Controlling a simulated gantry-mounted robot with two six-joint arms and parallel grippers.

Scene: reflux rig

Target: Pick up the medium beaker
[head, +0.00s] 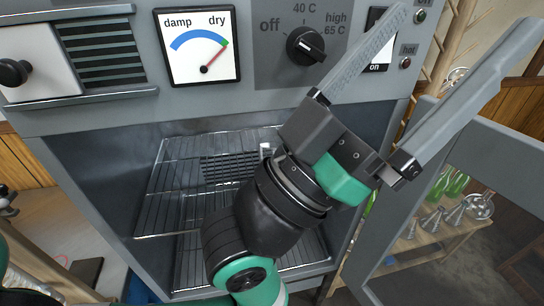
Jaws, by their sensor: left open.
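My left gripper (467,18) is open and empty. Its two long grey fingers point up and to the right, in front of the control panel and the right side of the drying cabinet. No medium beaker can be made out for certain. A small pale object (265,149) shows at the back of the upper wire rack, mostly hidden by my gripper and wrist; I cannot tell what it is. My right gripper is not in view.
The cabinet (90,150) stands open, with wire racks (165,205) inside. Its panel has a damp-dry gauge (197,47) and a temperature knob (306,46). The open door (480,150) is at right. Beyond it, a wooden shelf (420,242) holds conical flasks (431,222) and green bottles (457,186).

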